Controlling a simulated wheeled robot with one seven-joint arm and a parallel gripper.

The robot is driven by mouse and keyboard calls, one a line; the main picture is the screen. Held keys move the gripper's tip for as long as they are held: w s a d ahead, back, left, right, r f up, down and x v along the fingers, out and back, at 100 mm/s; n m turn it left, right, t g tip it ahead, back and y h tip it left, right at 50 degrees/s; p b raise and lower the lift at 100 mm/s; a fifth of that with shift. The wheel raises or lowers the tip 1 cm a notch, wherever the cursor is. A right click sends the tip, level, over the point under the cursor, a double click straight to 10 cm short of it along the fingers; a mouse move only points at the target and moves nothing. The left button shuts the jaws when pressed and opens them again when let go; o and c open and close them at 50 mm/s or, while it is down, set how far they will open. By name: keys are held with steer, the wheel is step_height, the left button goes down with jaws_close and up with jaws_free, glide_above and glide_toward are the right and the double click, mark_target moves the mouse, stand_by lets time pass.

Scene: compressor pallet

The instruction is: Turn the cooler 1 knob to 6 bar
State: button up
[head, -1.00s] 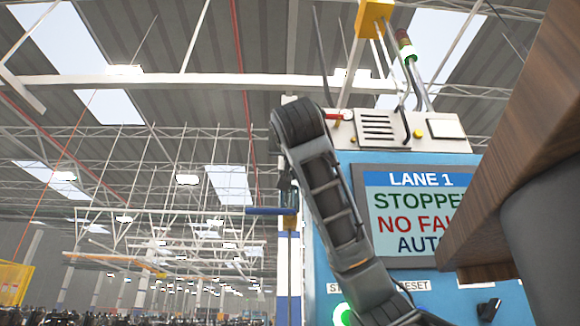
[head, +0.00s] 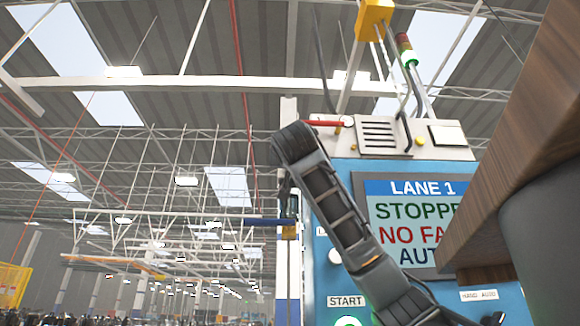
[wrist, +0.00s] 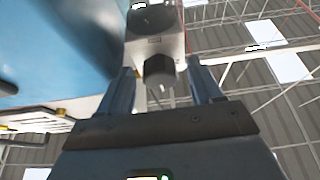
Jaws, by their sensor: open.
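In the wrist view, a dark round knob (wrist: 158,70) stands out from a pale grey panel (wrist: 176,44). My gripper (wrist: 162,76) is open, with one finger to each side of the knob in the picture. I see no clear contact; depth between fingers and knob is hard to judge. A second dark round part (wrist: 150,18) sits higher on the same panel. No readable cooler label or bar scale shows, so I cannot tell which knob this is or its setting. In the head view I cannot make out the gripper or the knob.
In the head view a blue cabinet (head: 345,280) carries a screen (head: 412,225) reading LANE 1, STOPPED, partly hidden by my arm and a wooden board (head: 500,190). A START label (head: 346,301) is below. A blue surface (wrist: 50,45) fills the wrist view's upper left.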

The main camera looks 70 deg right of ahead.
steer(key=c, duration=1)
steer(key=shift+c, duration=0.2)
steer(key=shift+w+f+m+b, duration=0.1)
steer(key=shift+f+m+b, duration=0.05)
steer(key=shift+m+b, duration=0.25)
steer(key=shift+w+a+m+g+b, duration=0.1)
steer(key=shift+m+g+b, duration=0.45)
steer(key=shift+m, duration=0.45)
steer(key=m+g, duration=0.1)
steer(key=m, duration=0.1)
steer(key=m+g, duration=0.1)
steer(key=m, duration=0.1)
steer(key=shift+w+r+m+g+h+p, duration=0.1)
steer(key=shift+r+m+g+h+p, duration=0.1)
steer(key=shift+m+g+h+p, duration=0.15)
steer(key=m+g+p, duration=0.1)
steer(key=m, duration=0.1)
steer(key=m+g+p, duration=0.1)
steer(key=m, duration=0.2)
steer(key=shift+w+r, duration=0.1)
steer(key=shift+r, duration=0.05)
steer(key=shift+m+g+y+p, duration=0.75)
steer(key=shift+m+p, duration=0.55)
steer(key=shift+m, duration=0.45)
steer(key=o, duration=1)
